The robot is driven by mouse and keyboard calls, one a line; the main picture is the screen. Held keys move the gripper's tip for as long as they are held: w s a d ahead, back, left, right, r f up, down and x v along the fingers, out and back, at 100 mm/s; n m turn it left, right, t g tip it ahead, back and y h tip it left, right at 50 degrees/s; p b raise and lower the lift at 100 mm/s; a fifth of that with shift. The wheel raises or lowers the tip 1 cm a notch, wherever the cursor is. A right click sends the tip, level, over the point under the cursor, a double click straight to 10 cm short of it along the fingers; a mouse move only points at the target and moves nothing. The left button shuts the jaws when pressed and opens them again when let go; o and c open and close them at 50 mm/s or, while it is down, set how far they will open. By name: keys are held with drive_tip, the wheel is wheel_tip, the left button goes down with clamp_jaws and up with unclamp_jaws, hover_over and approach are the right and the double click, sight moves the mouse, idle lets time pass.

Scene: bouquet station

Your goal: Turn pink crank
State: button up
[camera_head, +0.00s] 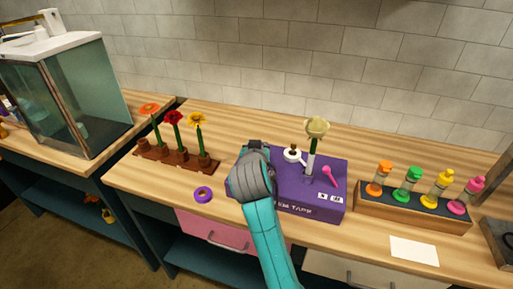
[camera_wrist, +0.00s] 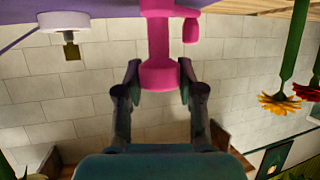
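The pink crank (camera_wrist: 158,45) is large in the upper middle of the wrist view, which is upside down. Its rounded end lies between the fingertips of my gripper (camera_wrist: 160,72). The two fingers stand apart on either side of that end; firm contact does not show. In the head view my gripper (camera_head: 248,175) is at the left end of the purple tape box (camera_head: 290,195) and hides this crank. A separate small pink lever (camera_head: 328,174) sticks up at the box's right part.
A white-topped piece (camera_head: 293,155) and a pale flower (camera_head: 317,128) stand at the box. A brown rack (camera_head: 178,158) with flowers is to the left, a purple tape roll (camera_head: 203,194) in front. A bottle rack (camera_head: 410,212) and white card (camera_head: 414,250) are right.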

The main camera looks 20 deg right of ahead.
drive_tip(key=o, duration=0.4)
drive_tip(key=v, duration=1.2)
